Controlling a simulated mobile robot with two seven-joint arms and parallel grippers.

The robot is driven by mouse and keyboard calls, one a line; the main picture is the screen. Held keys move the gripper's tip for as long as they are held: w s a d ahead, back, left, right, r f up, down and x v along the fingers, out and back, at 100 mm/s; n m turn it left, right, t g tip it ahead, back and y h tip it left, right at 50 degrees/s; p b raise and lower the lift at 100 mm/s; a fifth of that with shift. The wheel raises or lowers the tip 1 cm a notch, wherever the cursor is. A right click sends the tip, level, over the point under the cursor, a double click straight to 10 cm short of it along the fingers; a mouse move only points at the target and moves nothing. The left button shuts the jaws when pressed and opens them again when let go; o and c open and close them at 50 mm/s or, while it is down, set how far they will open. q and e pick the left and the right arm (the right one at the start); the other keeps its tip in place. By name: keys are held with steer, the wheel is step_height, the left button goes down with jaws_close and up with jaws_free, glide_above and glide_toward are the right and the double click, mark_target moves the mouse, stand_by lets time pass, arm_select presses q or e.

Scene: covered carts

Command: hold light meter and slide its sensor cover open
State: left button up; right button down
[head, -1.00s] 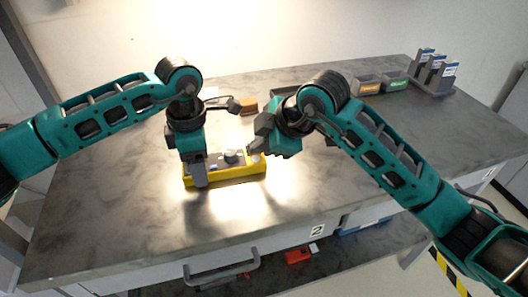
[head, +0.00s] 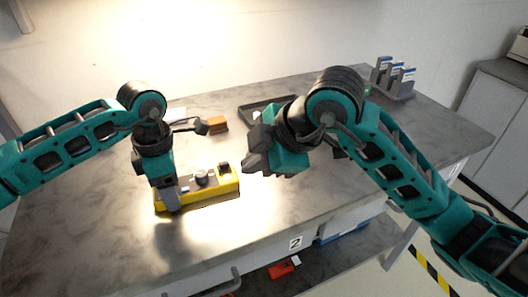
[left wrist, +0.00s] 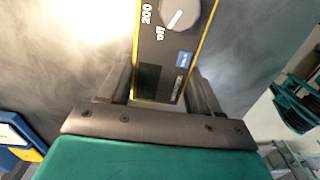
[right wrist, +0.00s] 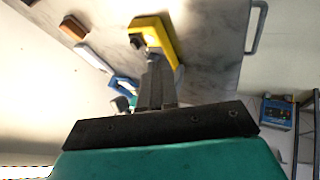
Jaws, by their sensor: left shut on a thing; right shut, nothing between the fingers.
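The light meter (head: 230,188), yellow with a dark face and a round knob, is at the front left of the grey worktop. My left gripper (head: 171,200) is shut on its left end. In the left wrist view the meter's face (left wrist: 165,50), with its dial and small screen, lies between the fingers. A small dark block (head: 223,167), perhaps the sensor cover, sits at the meter's right end. It also shows in the right wrist view (right wrist: 137,42). I cannot tell how far it is slid. My right gripper (head: 250,163) is shut and empty, apart from the meter, just beyond its right end.
An orange-brown block (head: 218,125) and a dark tray (head: 250,114) lie behind the meter. A grey rack with upright blue-and-white items (head: 393,79) stands at the back right. A red object (head: 281,269) is on the shelf below. The front worktop is clear.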

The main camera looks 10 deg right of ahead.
arm_select(q)
steer(key=shift+s+f, duration=0.15)
steer(key=shift+f, duration=0.15)
arm_select(e)
steer(key=shift+v, duration=1.7)
arm_select(q)
steer(key=o, duration=1.1)
steer(key=shift+o, duration=0.8)
steer(key=shift+r, duration=0.1)
steer(key=shift+r, duration=0.15)
